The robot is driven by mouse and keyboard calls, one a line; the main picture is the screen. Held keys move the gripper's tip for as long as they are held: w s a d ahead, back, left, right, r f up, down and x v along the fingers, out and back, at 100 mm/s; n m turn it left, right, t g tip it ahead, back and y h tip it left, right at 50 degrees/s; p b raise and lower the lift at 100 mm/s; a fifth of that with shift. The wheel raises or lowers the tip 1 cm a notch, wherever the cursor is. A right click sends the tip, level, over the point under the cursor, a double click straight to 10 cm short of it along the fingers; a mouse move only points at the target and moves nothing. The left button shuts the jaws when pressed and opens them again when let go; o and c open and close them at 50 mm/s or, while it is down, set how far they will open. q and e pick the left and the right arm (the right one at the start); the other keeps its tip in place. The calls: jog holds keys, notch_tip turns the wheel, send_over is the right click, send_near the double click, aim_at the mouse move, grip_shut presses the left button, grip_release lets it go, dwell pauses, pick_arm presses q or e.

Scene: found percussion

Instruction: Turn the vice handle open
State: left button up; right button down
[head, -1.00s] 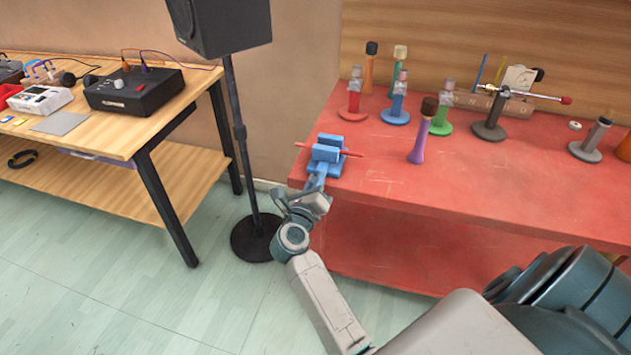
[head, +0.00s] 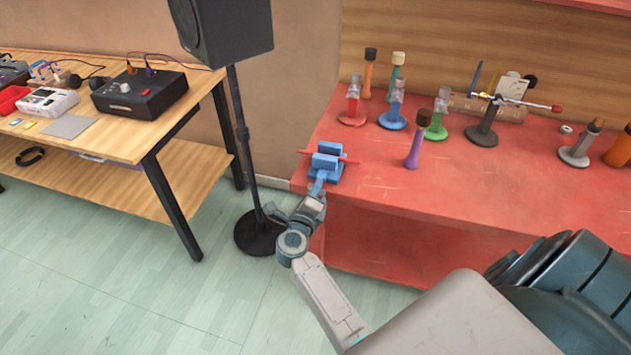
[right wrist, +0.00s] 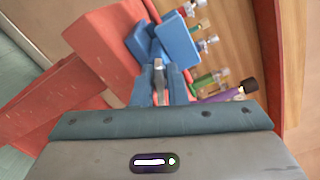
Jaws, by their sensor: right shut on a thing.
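The blue vice (head: 327,160) stands at the left front corner of the red bench. My right gripper (head: 317,188) is at the vice's front, just off the bench edge. In the right wrist view the vice (right wrist: 178,42) is straight ahead, and a grey handle (right wrist: 159,72) lies between the fingers of my right gripper (right wrist: 160,90). The gripper is shut on this handle. In the head view the handle is too small and hidden to make out. My left gripper is not in view.
The red bench (head: 480,205) carries several coloured stands and bottles; a purple bottle (head: 415,145) is nearest the vice. A black speaker stand (head: 240,130) rises left of the bench. A wooden table (head: 110,145) with electronics stands further left.

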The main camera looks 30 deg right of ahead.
jog(key=shift+n+p, duration=0.9)
jog(key=shift+n, duration=0.1)
jog(key=c, duration=1.5)
grip_release()
jog(key=shift+f, duration=0.1)
